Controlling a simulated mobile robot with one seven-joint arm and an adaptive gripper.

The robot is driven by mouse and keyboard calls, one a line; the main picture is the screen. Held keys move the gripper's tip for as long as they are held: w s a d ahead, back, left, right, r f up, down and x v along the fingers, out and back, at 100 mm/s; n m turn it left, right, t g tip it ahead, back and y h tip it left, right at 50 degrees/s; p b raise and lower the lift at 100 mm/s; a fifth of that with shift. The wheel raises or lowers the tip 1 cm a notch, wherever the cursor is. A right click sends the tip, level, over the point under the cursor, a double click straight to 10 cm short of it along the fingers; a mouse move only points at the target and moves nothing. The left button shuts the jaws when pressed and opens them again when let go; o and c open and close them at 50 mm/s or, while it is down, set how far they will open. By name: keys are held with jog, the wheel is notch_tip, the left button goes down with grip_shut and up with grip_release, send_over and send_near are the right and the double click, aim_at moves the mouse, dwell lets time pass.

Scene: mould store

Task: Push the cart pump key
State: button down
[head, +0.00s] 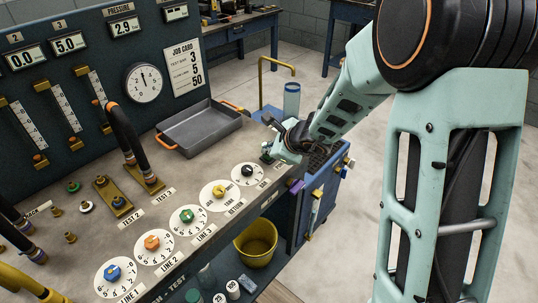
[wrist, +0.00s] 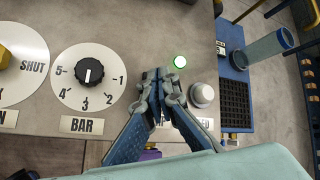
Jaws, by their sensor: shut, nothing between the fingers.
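I cannot pick out for certain a key marked for the cart pump. In the wrist view a lit green round button or lamp (wrist: 180,61) and a pale grey domed button (wrist: 201,95) are on the bench top. A label ending in "ED" by the grey one is partly covered. My gripper (wrist: 157,76) is shut and empty, its tips left of and below the green light. Contact with the bench cannot be judged. In the head view my gripper (head: 270,149) is over the bench's right end. The cart (wrist: 236,118) stands beside the bench, with a small dark blue unit (wrist: 239,60).
A black-knobbed BAR dial (wrist: 90,72) is left of my gripper. A grey tray (head: 199,128) lies on the bench. A yellow bucket (head: 256,243) is below.

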jog(key=shift+f, duration=0.25)
jog(key=shift+r, duration=0.7)
notch_tip(320, 180, up, 6)
jog(key=p, duration=0.5)
dwell(0.6)
